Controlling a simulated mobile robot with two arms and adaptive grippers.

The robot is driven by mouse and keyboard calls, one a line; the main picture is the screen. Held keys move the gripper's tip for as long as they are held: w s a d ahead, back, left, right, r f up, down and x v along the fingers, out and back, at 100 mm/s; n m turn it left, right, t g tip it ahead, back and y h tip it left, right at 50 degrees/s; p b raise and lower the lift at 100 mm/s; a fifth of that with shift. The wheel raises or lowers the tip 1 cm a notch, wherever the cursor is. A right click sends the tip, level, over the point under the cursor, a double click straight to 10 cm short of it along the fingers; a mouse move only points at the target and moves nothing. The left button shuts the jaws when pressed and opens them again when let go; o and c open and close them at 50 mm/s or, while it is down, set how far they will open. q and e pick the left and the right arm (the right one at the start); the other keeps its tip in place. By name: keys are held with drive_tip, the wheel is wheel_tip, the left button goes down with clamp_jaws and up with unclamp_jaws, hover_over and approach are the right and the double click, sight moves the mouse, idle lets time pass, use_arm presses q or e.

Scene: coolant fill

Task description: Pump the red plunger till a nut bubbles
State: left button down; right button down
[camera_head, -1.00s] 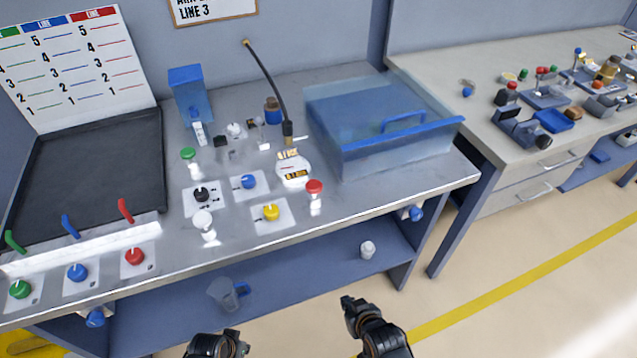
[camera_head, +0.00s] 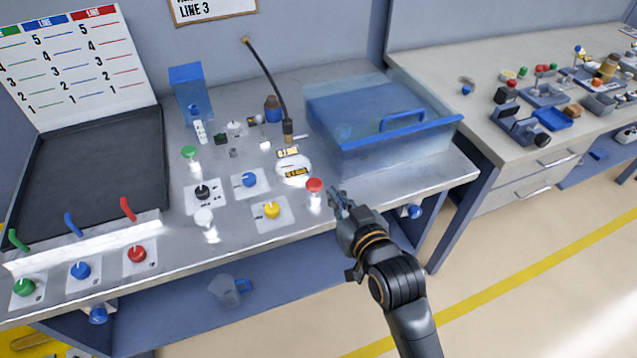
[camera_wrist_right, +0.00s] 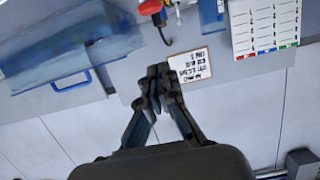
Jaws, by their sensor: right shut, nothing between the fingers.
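The red plunger (camera_head: 314,186) stands upright near the bench's front edge, a red cap on a pale clear body. Its red cap also shows at the top of the right wrist view (camera_wrist_right: 150,7). My right gripper (camera_head: 338,198) is shut and empty, just right of the plunger, with a small gap in the head view. Its shut fingertips show in the right wrist view (camera_wrist_right: 160,75). A green-capped plunger (camera_head: 189,153) and a white-capped one (camera_head: 204,217) stand further left. My left gripper is out of view. I cannot make out a nut or any bubbles.
A translucent blue box (camera_head: 395,145) with a handle stands right of the plunger. A yellow knob (camera_head: 271,210), a blue knob (camera_head: 249,180) and a round white gauge (camera_head: 294,170) are close by on the left. A black tray (camera_head: 95,160) fills the bench's left part.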

drive_tip(key=shift+w, duration=0.1)
drive_tip(key=p, duration=0.2)
hover_over(317, 192)
wheel_tip(317, 192, down, 2)
drive_tip(key=shift+s+d+f+p, duration=0.1)
drive_tip(key=shift+s+f+p, duration=0.1)
drive_tip(key=shift+f, duration=0.95)
drive_tip(key=shift+s+d+f+p, duration=0.1)
drive_tip(key=shift+f+p, duration=0.05)
drive_tip(key=shift+f, duration=0.95)
drive_tip(key=shift+w+f, duration=0.1)
wheel_tip(317, 192, down, 3)
drive_tip(key=shift+r+b, duration=0.1)
drive_tip(key=shift+b, duration=0.75)
